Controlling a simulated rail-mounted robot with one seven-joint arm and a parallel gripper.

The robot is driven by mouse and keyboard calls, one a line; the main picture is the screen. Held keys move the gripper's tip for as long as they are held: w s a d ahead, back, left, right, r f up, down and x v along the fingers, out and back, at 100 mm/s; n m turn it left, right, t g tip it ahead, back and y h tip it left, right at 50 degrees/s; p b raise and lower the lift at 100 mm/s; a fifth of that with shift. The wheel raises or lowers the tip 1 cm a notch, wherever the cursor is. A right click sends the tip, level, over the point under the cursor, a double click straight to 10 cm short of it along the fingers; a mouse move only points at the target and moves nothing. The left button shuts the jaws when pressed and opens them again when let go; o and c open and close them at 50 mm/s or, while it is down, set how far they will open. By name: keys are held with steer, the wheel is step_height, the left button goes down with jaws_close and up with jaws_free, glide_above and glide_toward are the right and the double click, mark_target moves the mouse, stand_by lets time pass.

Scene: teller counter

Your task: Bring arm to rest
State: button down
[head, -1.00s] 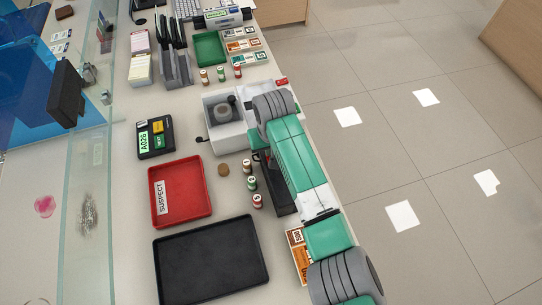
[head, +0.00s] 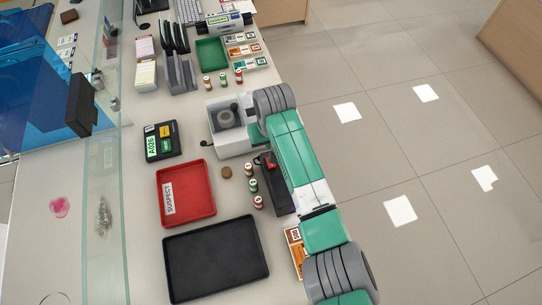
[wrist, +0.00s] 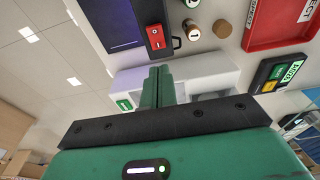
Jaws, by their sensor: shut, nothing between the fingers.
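My gripper (wrist: 158,85) shows in the wrist view with its two green fingers pressed together, nothing between them. Behind the fingertips is a white box (wrist: 205,75). A black device with a red switch (wrist: 155,37) lies beyond the fingers, apart from them.
A red SUSPECT tray (head: 203,207) and a black tray (head: 230,295) lie left of my arm, with small rolls (head: 253,186) between. A number display (head: 162,156), a green tray (head: 210,61) and a glass screen (head: 103,220) are further off. Floor at right is clear.

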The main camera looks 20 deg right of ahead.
steer(key=shift+r, duration=0.35)
steer(key=w+a+r+n+t, duration=0.1)
steer(key=w+a+r+t, duration=0.3)
steer(key=a+r, duration=0.3)
steer(key=w+a+r+n+t, duration=0.1)
steer(key=w+a+r+t, duration=0.25)
steer(key=a+r, duration=0.4)
step_height(320, 180, up, 16)
steer(key=s+a+t+y, duration=0.2)
steer(key=a+t, duration=0.1)
steer(key=t, duration=0.2)
steer(key=s+r+t+h, duration=0.2)
steer(key=s+r+t, duration=0.9)
steer(key=s+r, duration=1.25)
step_height(320, 180, up, 25)
steer(key=p, duration=2.4)
steer(key=shift+w+a+m+y, duration=0.2)
steer(key=shift+w+m+y, duration=0.1)
